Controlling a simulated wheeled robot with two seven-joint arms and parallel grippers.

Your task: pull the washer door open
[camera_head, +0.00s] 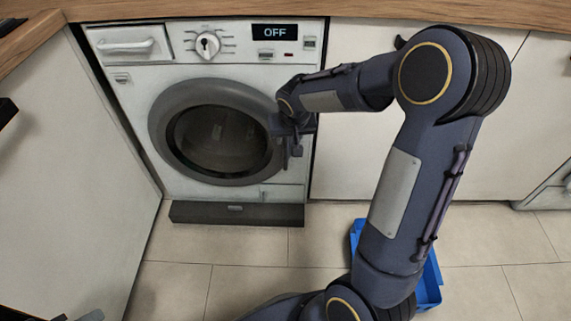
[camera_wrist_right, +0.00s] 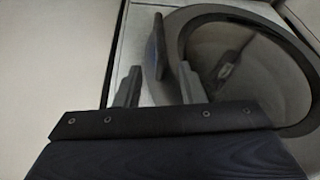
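The white washer (camera_head: 130,75) stands under the counter, and its round grey door (camera_head: 168,105) with dark glass looks shut. The door also shows in the right wrist view (camera_wrist_right: 178,40). My right gripper (camera_head: 292,148) is at the door's right rim in the head view. In the right wrist view the gripper (camera_wrist_right: 160,84) has its two fingers apart, with a dark blue-grey upright piece, seemingly the door handle (camera_wrist_right: 155,45), beyond and between them. Contact cannot be told. Dark parts at the bottom left corner of the head view look like my left gripper (camera_head: 60,317), mostly cut off.
A wooden counter (camera_head: 200,10) runs above the washer. White cabinet fronts stand left (camera_head: 65,170) and right (camera_head: 350,155). A blue tray (camera_head: 428,288) lies on the tiled floor, partly behind my right arm. The floor before the washer (camera_head: 210,245) is clear.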

